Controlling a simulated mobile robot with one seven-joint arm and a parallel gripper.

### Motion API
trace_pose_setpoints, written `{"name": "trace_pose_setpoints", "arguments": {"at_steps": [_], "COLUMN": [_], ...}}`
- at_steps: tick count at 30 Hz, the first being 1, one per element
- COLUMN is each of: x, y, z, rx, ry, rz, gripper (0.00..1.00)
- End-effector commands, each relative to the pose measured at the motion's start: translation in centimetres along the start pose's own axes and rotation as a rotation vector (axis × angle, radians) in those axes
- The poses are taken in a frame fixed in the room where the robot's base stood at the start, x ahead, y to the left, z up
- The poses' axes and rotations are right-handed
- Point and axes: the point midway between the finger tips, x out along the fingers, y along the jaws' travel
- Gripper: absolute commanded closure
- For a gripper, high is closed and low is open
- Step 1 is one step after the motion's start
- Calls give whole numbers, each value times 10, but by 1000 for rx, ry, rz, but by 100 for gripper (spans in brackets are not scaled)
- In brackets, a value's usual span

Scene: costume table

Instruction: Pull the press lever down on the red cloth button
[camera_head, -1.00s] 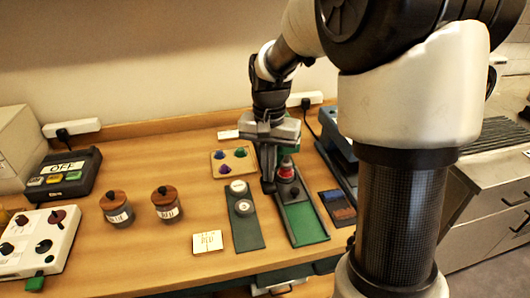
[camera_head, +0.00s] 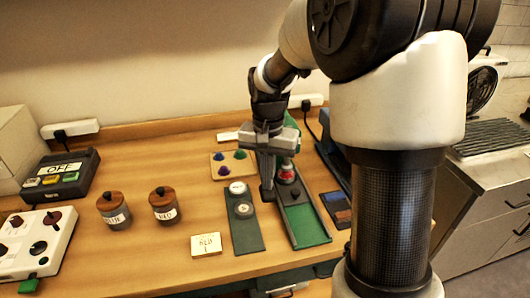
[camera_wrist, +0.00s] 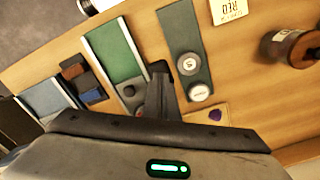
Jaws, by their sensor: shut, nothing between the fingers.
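The press has a long green base (camera_head: 304,222) with a dark raised part at its far end. The red cloth button (camera_head: 287,173) sits there, just right of my gripper. Green upright parts (camera_head: 291,121) of the press show behind my gripper; its lever is largely hidden and I cannot make it out. My gripper (camera_head: 267,194) is shut and empty, pointing down between the press and the grey-green strip. In the wrist view its closed fingers (camera_wrist: 160,72) reach beside the green base (camera_wrist: 116,52).
The grey-green strip (camera_head: 246,235) with round white pieces lies left of the press. A wooden tray (camera_head: 243,156) holds coloured knobs. A card (camera_head: 206,245) and two labelled jars (camera_head: 113,210) (camera_head: 164,207) stand further left. A dark panel (camera_head: 337,211) lies to the right.

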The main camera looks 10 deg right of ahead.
Motion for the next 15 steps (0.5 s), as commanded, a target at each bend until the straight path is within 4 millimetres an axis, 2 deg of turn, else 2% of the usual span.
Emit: {"name": "trace_pose_setpoints", "arguments": {"at_steps": [15], "x": [4], "y": [-1], "z": [-2], "rx": [1], "ry": [2], "rz": [-1], "gripper": [100]}}
